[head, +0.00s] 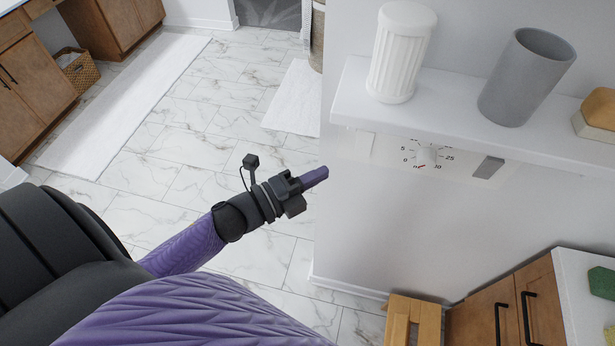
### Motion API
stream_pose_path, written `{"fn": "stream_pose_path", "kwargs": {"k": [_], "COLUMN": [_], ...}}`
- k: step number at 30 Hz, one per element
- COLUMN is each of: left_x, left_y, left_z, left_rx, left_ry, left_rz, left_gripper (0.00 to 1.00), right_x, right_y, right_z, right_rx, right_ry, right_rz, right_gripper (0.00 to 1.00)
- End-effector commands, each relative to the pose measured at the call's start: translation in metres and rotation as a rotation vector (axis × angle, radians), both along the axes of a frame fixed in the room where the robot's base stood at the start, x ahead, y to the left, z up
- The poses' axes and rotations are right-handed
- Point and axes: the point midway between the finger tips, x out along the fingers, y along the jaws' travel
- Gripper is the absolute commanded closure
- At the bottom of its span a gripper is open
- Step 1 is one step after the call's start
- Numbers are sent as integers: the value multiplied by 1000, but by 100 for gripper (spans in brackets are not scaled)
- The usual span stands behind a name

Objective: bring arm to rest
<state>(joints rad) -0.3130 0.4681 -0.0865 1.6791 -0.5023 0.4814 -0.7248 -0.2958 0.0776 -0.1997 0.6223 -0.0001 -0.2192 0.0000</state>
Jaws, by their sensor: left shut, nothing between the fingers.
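My left gripper (314,178) is in the head view, at the end of my purple-sleeved left arm. Its purple fingers are together and hold nothing. It hangs in the air left of the wall's edge, below and left of the white shelf, touching nothing that I can see. My right gripper is not in view.
A wooden stool (412,318) and cabinet (500,308) stand lower right. Marble floor (190,150) lies open.

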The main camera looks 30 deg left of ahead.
Motion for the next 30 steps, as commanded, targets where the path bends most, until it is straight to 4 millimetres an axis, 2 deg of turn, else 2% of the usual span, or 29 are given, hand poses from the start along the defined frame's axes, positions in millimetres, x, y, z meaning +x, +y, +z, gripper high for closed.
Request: {"fn": "stream_pose_path", "kwargs": {"k": [6,20,22,27,30], "left_x": [-15,-15,-15,-15,-15], "left_y": [8,8,8,8,8], "left_z": [1,3,14,59,76], "left_rx": [0,0,0,0,-1], "left_ry": [0,-1,-2,-4,-5], "left_rz": [0,0,0,0,0], "left_gripper": [100,100,100,100,100], "right_x": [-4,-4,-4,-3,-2], "right_y": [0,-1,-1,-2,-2], "right_z": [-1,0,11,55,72], "right_rx": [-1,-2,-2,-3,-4], "right_ry": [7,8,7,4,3], "right_rz": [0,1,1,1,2], "right_gripper": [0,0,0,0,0]}}
